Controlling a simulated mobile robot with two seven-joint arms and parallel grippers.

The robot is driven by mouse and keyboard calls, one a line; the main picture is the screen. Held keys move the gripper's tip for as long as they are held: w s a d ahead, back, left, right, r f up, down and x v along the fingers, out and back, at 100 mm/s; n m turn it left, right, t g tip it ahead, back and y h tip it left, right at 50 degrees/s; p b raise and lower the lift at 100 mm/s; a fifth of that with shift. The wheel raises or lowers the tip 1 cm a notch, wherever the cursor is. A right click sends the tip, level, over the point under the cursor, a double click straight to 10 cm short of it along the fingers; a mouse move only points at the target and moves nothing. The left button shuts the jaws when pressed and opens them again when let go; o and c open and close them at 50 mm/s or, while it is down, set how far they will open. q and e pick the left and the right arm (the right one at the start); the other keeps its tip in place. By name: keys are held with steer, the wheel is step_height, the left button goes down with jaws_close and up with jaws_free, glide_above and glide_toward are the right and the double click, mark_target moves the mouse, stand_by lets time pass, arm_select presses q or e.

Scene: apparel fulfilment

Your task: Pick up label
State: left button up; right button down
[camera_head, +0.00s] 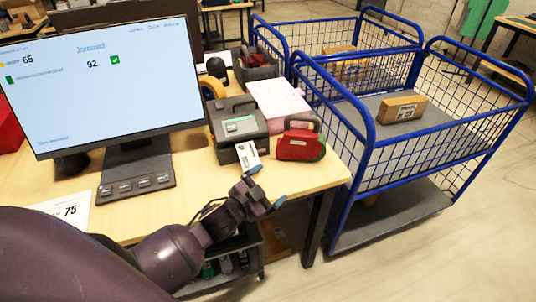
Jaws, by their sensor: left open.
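A white label (248,154) with dark print sticks out of the front of a dark grey label printer (234,128) on the wooden table. My left gripper (267,187) is open, with blue-tipped fingers, at the table's front edge, just in front of and below the label. One finger lies near the label's lower edge; I cannot tell whether it touches. Nothing shows between the fingers. My right gripper is not in view.
A red scanner-like device (301,146) and a pink box (277,104) stand right of and behind the printer. A monitor (108,85) fills the left. Blue wire carts (375,140) with cardboard boxes (399,107) stand beyond the table's right edge.

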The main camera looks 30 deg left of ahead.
arm_select(q)
steer(key=w+d+r+m+g+h+b, duration=0.1)
steer(key=w+d+r+m+g+h, duration=0.3)
steer(key=r+m+h, duration=0.4)
steer(key=w+d+r+m+g+h+b, duration=0.1)
steer(key=w+d+r+m+h, duration=0.4)
steer(key=m, duration=0.4)
steer(key=m+g+y+b, duration=0.1)
steer(key=g+y+b, duration=0.1)
steer(key=g+y, duration=1.15)
glide_above(249, 158)
steer(key=f+y, duration=0.1)
steer(key=f, duration=0.3)
steer(key=f+t+y, duration=0.1)
steer(key=f, duration=0.2)
steer(key=d+f+t+y, duration=0.1)
steer(key=f, duration=0.3)
steer(key=shift+s+f, duration=0.15)
steer(key=shift+f, duration=0.2)
steer(key=shift+a+f, duration=0.15)
steer(key=shift+f, duration=0.55)
steer(key=f, duration=0.1)
steer(key=f+b, duration=0.1)
steer(key=f, duration=0.2)
steer(key=shift+a+f, duration=0.2)
steer(key=shift+a, duration=0.15)
steer(key=shift+f, duration=0.1)
